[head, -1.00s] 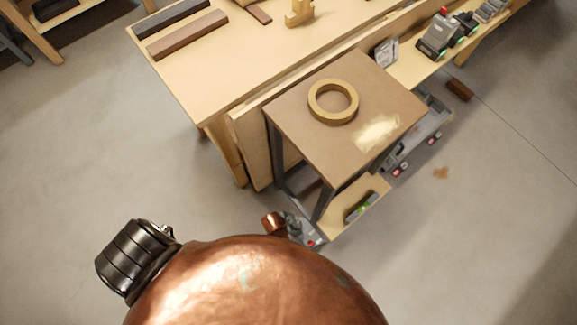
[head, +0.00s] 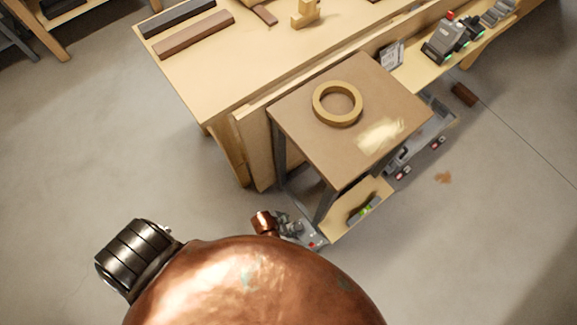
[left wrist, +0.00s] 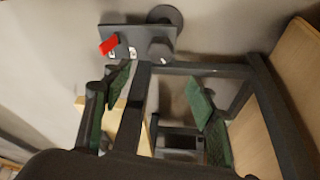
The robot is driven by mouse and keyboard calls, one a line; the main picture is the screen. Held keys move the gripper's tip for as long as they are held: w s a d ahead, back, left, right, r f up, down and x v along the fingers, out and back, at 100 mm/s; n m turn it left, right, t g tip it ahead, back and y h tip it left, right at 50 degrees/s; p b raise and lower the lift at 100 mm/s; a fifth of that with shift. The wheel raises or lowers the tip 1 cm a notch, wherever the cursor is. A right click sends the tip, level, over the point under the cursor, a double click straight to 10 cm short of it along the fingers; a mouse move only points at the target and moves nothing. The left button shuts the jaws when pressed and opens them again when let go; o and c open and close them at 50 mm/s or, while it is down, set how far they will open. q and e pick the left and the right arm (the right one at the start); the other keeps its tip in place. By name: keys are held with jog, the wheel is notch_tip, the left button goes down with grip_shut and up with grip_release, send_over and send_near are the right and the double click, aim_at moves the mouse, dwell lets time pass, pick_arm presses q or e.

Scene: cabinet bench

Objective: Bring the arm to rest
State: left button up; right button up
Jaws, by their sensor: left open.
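My left gripper (head: 304,235) shows small in the head view, low beside the front leg of a small stand, past a copper part of my own arm. In the left wrist view the gripper (left wrist: 162,108) has its two green-padded fingers well apart, with nothing between them. Dark frame bars and a wooden panel lie beyond the fingers. My own copper body hides most of the left arm. My right gripper is not clearly seen.
A stand (head: 300,125) bears a tan ring (head: 338,103). Behind it is a wooden bench (head: 215,75) with dark bars. A lower shelf (head: 345,218) is close to the gripper. Grey machines (head: 448,40) stand at the upper right. The floor at left is clear.

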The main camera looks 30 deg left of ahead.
dwell(0.3)
pick_arm(q)
jog(key=s+a+n+g+y+p, duration=0.1)
jog(key=s+a+p, duration=0.5)
jog(key=s, duration=0.7)
jog(key=s+a+n+g+y+p, duration=0.1)
jog(key=s+a+p, duration=0.5)
jog(key=s, duration=0.7)
jog(key=s+a+n+g+p, duration=0.1)
jog(key=s+a+n+p, duration=0.2)
jog(key=s, duration=1)
jog(key=a+p, duration=0.3)
jog(key=shift+a+f+n+y, duration=0.3)
jog(key=shift+y, duration=0.1)
pick_arm(e)
jog(key=s+d, duration=0.2)
jog(key=s, duration=1.1)
jog(key=shift+s+d+n+t, duration=0.3)
jog(key=shift+s+n, duration=0.05)
jog(key=shift+n, duration=0.05)
pick_arm(q)
jog(key=shift+s, duration=0.1)
jog(key=shift+c, duration=0.5)
pick_arm(e)
jog(key=shift+c, duration=0.4)
